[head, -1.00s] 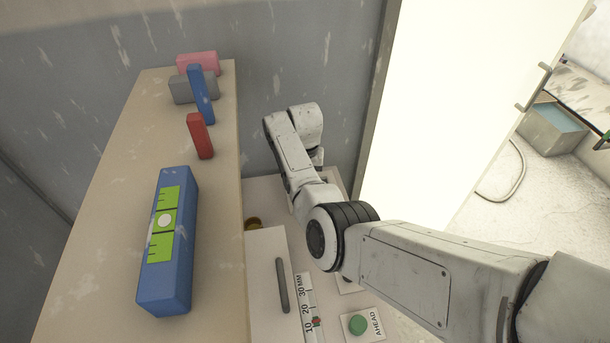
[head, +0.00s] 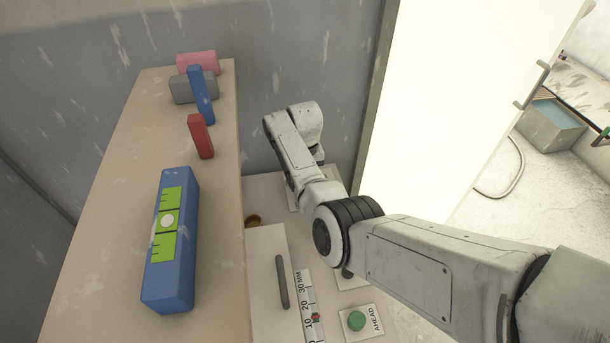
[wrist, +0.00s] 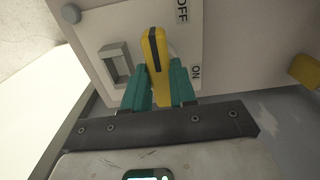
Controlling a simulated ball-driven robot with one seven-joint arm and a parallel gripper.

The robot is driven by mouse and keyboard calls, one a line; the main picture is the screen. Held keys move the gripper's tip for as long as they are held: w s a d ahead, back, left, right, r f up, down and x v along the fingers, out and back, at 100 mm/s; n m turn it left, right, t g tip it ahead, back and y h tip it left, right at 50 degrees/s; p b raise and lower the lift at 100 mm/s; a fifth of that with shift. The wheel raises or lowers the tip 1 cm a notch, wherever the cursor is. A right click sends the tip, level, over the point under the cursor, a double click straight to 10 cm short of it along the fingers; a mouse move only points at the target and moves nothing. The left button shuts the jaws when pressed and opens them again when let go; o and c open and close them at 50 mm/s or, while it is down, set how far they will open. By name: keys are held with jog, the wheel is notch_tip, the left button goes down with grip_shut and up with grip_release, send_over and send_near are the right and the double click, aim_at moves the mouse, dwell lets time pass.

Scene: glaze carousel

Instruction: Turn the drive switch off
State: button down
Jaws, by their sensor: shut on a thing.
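The drive switch is a yellow lever (wrist: 151,42) with a black stripe, in the wrist view. It stands on a pale plate (wrist: 105,28) marked OFF near the top and ON lower down, by my fingers. My gripper (wrist: 158,82) has its two teal fingers closed on the lever's sides. The lever's exact setting between the two marks is hard to tell. In the head view my arm hides the gripper and the lever.
A grey bracket (wrist: 115,63) stands beside the lever. A yellow block (wrist: 305,70) is at the right. In the head view, a shelf holds a blue spirit level (head: 172,245) and several blocks. A green button (head: 356,320) marked AHEAD and a dark handle (head: 282,282) are on the panel.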

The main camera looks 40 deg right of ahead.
jog(key=shift+w+r, duration=0.1)
jog(key=c, duration=0.9)
grip_release()
notch_tip(320, 180, up, 11)
jog(key=shift+f+b, duration=0.15)
jog(key=shift+b, duration=0.2)
